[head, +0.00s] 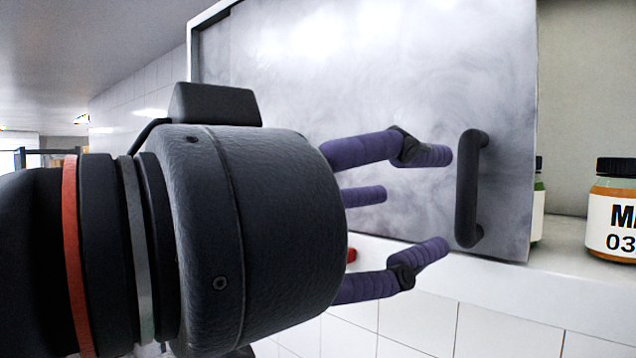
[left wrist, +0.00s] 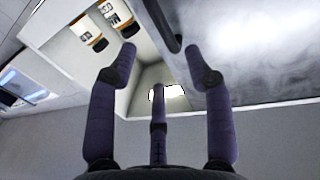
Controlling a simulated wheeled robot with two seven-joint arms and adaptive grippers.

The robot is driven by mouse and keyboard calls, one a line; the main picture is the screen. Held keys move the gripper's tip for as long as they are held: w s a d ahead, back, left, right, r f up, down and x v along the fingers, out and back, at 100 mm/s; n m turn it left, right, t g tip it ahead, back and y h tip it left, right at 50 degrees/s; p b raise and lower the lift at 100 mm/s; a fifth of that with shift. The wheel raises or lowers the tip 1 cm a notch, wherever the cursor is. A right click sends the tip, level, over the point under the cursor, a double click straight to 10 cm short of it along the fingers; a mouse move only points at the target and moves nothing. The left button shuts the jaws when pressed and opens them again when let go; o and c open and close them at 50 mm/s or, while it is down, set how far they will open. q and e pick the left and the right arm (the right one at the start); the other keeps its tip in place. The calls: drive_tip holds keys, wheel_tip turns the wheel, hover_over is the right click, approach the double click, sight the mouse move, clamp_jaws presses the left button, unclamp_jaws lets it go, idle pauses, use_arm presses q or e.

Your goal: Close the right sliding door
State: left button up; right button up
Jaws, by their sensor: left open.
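The sliding door (head: 290,85) is a grey brushed metal panel on a white wall cabinet. It covers the left part of the cabinet in the head view, and the right part stands open. Its dark vertical handle (head: 468,190) is near the door's right edge. My left gripper (head: 440,202) is open and empty, just left of the handle, with its purple fingers pointing right. In the left wrist view, the door (left wrist: 250,45) is at the right and the handle (left wrist: 165,25) shows beyond the fingers (left wrist: 160,60). I cannot tell whether a finger touches the handle. My right gripper is not in view.
In the open part, a jar with an orange body and black lid (head: 612,210) stands on the shelf (head: 560,262). Another jar is partly hidden behind the door's edge. White tiles (head: 420,315) cover the wall below. A small red object (head: 351,255) shows behind my gripper.

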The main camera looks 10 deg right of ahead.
sight(468, 193)
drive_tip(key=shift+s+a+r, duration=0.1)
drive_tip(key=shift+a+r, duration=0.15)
use_arm(q)
drive_tip(key=p+x, duration=0.2)
drive_tip(key=x, duration=0.7)
drive_tip(key=shift+f+p, duration=0.1)
drive_tip(key=shift+p, duration=0.2)
drive_tip(key=shift+w+d, duration=0.3)
drive_tip(key=shift+d, duration=0.05)
drive_tip(key=shift+w+d+f+p, duration=0.1)
drive_tip(key=shift+w+d+p, duration=0.2)
drive_tip(key=shift+d, duration=0.2)
drive_tip(key=shift+s+a, duration=0.1)
drive_tip(key=shift+c, duration=0.6)
drive_tip(key=shift+a, duration=0.1)
clamp_jaws()
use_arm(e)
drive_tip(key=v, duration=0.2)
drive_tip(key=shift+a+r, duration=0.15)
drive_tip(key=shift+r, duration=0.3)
